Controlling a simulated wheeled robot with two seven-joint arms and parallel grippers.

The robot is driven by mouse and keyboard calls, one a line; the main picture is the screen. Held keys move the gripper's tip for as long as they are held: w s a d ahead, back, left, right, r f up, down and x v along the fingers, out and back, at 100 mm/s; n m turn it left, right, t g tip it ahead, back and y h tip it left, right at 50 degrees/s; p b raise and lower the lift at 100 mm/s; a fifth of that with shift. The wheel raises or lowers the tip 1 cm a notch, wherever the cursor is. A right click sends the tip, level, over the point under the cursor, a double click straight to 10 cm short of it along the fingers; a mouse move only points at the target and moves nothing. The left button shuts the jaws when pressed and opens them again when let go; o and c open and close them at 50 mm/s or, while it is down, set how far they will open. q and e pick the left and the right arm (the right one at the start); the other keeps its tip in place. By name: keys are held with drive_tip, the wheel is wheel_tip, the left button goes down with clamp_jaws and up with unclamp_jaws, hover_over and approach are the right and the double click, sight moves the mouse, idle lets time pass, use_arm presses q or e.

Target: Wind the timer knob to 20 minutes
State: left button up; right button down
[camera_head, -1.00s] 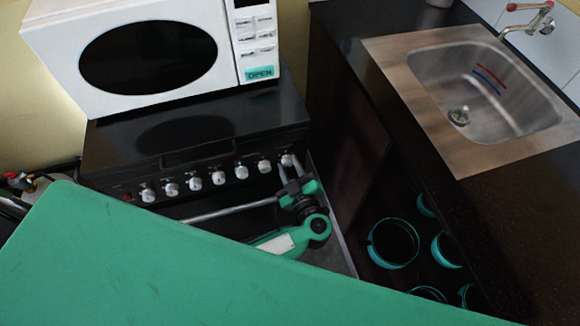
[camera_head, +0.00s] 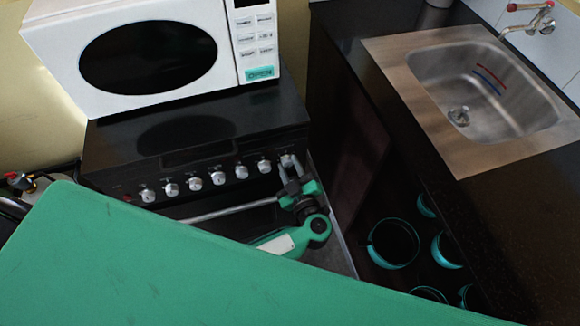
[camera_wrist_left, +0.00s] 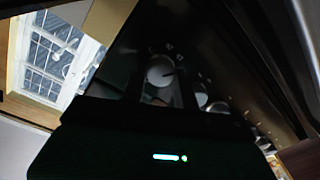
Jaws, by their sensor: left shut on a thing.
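The timer knob (camera_head: 288,160) is the rightmost of a row of silver knobs on the black stove's front panel (camera_head: 215,172). My left gripper (camera_head: 290,165) is at this knob, with one finger on each side, and is shut on it. In the left wrist view the round knob (camera_wrist_left: 160,71) has a dark pointer line and small white marks around it. The marks are too small to read surely. The finger tips partly cover the knob in the head view. My right gripper is not in view.
Several other knobs (camera_head: 194,184) lie in a row to the left of the gripper. An oven handle bar (camera_head: 225,212) runs below them. A white microwave (camera_head: 150,55) stands on the stove top. A counter with a steel sink (camera_head: 480,90) is close on the right.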

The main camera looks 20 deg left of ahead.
use_arm(q)
drive_tip(key=shift+f, duration=0.1)
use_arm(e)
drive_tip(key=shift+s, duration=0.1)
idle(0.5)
use_arm(q)
drive_tip(key=o, duration=1)
drive_tip(key=shift+c, duration=0.2)
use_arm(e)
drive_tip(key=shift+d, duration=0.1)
use_arm(q)
drive_tip(key=shift+s, duration=0.1)
drive_tip(key=b+v, duration=0.2)
drive_tip(key=v, duration=1.1)
drive_tip(key=shift+s+d, duration=0.25)
drive_tip(key=shift+s, duration=0.05)
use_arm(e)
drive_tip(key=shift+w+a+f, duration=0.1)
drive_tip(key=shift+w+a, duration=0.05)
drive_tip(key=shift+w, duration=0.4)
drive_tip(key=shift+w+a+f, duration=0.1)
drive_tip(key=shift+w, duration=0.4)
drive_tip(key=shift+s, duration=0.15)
